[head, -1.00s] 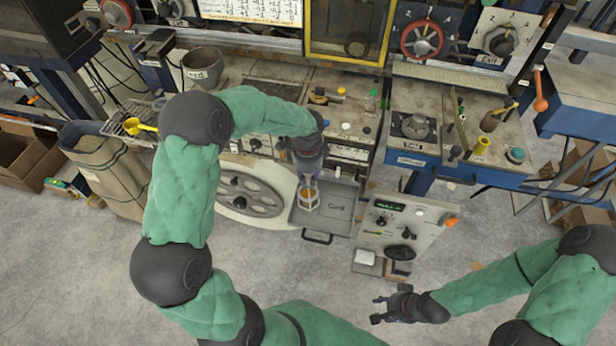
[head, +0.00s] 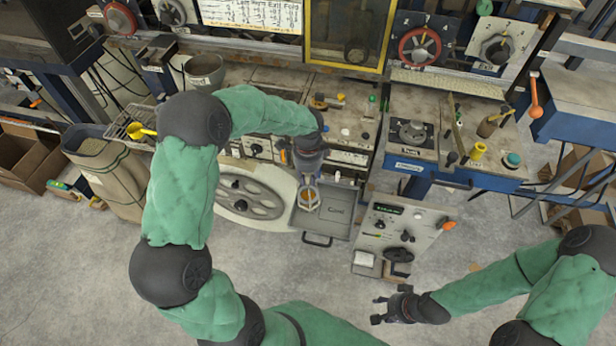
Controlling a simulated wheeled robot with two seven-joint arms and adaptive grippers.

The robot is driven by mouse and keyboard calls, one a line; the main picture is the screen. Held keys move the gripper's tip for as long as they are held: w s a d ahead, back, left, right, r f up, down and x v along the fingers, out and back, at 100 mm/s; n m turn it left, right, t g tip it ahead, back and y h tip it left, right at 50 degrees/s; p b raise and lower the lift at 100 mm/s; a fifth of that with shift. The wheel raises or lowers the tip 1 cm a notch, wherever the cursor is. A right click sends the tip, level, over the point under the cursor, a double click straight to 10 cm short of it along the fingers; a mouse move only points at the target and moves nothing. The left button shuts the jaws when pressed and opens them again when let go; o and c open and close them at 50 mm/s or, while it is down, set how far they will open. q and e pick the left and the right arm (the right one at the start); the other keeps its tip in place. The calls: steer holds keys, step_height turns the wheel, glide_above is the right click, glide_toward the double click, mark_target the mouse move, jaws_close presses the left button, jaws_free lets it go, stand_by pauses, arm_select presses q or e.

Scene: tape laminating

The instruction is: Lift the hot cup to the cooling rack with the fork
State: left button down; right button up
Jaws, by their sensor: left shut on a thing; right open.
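My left gripper (head: 308,176) points down over a grey tray (head: 338,228) with a handle at its front. It is shut on a small pale, forked-looking tool (head: 311,207), probably the fork. A small orange-brown thing (head: 309,194) shows within the tool, perhaps the cup; I cannot tell whether it is carried or touches the tray. A wire rack (head: 122,122) at the left, with a yellow scoop (head: 143,131) on it, may be the cooling rack. My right gripper (head: 388,310) is open and empty over the floor at the lower right.
A panel box with knobs (head: 400,232) stands right of the tray. A blue-framed bench (head: 455,175) with a burner-like knob (head: 413,132) and bottles is at the right. The front floor is clear.

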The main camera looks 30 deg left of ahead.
arm_select(q)
steer(key=shift+r+p, duration=1.7)
steer(key=shift+r, duration=0.8)
steer(key=shift+s+r+p, duration=0.4)
steer(key=shift+r, duration=0.1)
steer(key=s+d+r+p, duration=0.1)
steer(key=s+r+p, duration=0.2)
steer(key=s+r, duration=0.1)
steer(key=shift+s+d+r+p, duration=0.2)
steer(key=shift+s+r+p, duration=0.1)
steer(key=shift+s+r, duration=0.15)
steer(key=shift+r+m+p, duration=0.15)
steer(key=shift+m+p, duration=0.35)
steer(key=shift+m, duration=0.1)
steer(key=shift+r+m+p, duration=0.3)
steer(key=shift+m+p, duration=0.75)
steer(key=shift+m, duration=0.35)
